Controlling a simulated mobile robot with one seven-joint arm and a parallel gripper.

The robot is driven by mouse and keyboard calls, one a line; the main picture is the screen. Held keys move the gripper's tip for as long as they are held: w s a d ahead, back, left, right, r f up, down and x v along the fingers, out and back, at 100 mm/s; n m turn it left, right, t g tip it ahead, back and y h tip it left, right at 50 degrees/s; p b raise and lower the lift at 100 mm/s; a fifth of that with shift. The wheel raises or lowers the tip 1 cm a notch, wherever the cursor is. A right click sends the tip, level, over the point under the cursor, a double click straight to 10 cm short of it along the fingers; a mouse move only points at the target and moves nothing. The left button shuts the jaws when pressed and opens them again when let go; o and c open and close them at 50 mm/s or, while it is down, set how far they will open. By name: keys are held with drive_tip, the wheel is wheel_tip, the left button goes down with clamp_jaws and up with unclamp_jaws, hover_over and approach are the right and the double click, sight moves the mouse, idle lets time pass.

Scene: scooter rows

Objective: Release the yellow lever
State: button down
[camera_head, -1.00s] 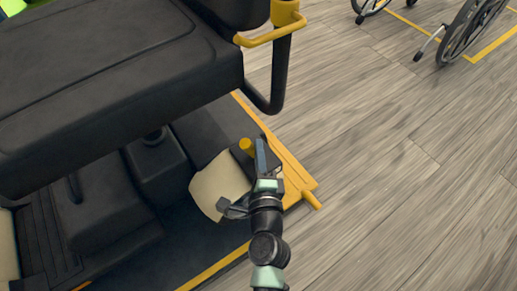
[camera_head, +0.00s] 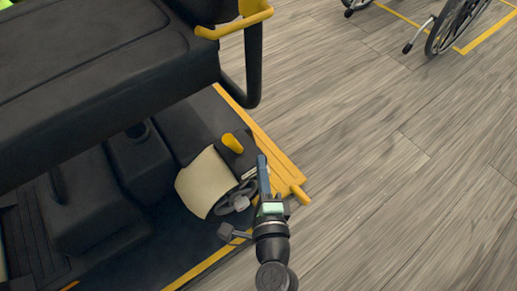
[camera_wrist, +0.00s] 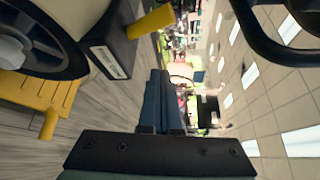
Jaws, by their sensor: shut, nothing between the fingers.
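The yellow lever (camera_head: 233,144) is a short rounded bar on a black box at the scooter's low corner. In the wrist view the lever (camera_wrist: 150,22) sticks out from the black box (camera_wrist: 112,52), ahead of and above my fingers. My gripper (camera_head: 262,160) is just right of the black box in the head view, with a small gap to the lever. In the wrist view my gripper (camera_wrist: 160,76) has its blue fingers together with nothing between them.
The scooter's black seat (camera_head: 95,70) overhangs at upper left, with a yellow-topped armrest (camera_head: 236,26) beside it. A cream fender and wheel (camera_head: 236,197) sit next to the box. A yellow frame edge (camera_head: 268,140) runs alongside. Wood floor at right is clear up to a wheelchair (camera_head: 455,25).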

drive_tip(key=shift+s+d+f+b, duration=0.1)
drive_tip(key=shift+s+b, duration=0.05)
drive_tip(key=shift+s, duration=0.5)
drive_tip(key=shift+s+d+f+b, duration=0.1)
drive_tip(key=shift+s+b, duration=0.05)
drive_tip(key=shift+s, duration=0.5)
